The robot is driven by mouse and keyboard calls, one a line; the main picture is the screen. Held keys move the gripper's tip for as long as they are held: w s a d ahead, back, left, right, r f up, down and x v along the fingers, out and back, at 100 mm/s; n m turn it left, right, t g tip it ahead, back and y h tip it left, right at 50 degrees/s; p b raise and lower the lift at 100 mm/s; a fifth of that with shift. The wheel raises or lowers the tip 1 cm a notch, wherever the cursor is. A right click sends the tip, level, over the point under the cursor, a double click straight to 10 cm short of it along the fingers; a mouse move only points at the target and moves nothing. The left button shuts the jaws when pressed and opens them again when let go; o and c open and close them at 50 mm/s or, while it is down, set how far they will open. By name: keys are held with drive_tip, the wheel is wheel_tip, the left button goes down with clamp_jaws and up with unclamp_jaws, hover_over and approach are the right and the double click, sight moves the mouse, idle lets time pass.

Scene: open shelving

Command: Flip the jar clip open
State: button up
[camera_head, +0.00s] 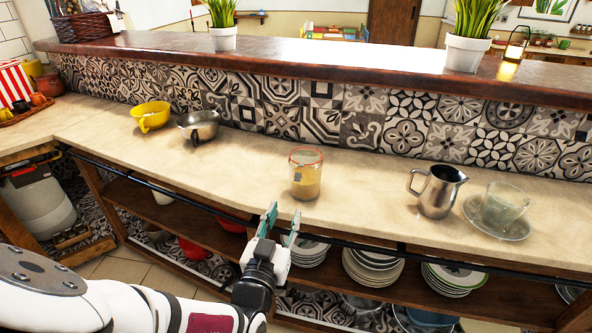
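A clear glass jar (305,180) with tan contents stands upright on the stone counter, near its front edge. A thin reddish ring runs around its top. A small grey part on the side of the jar facing me looks like the clip (298,172); it is too small to tell whether it is open or shut. My gripper (281,221) is in front of and below the jar, just off the counter's front edge. Its two teal-tipped fingers are spread apart with nothing between them. It does not appear to touch the jar.
On the counter (370,205), a metal pitcher (437,191) and a glass cup (502,206) on a saucer stand right of the jar. A metal bowl (199,126) and a yellow bowl (151,116) stand to the left. A dark rail (340,235) runs below the counter edge, above shelves with plates.

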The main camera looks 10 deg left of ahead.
sight(297, 180)
drive_tip(key=shift+g, duration=0.3)
drive_tip(key=w, duration=0.4)
drive_tip(key=w+d, duration=0.1)
drive_tip(key=w, duration=0.7)
drive_tip(key=shift+w+d+r, duration=0.25)
drive_tip(key=shift+w+d, duration=0.15)
clamp_jaws()
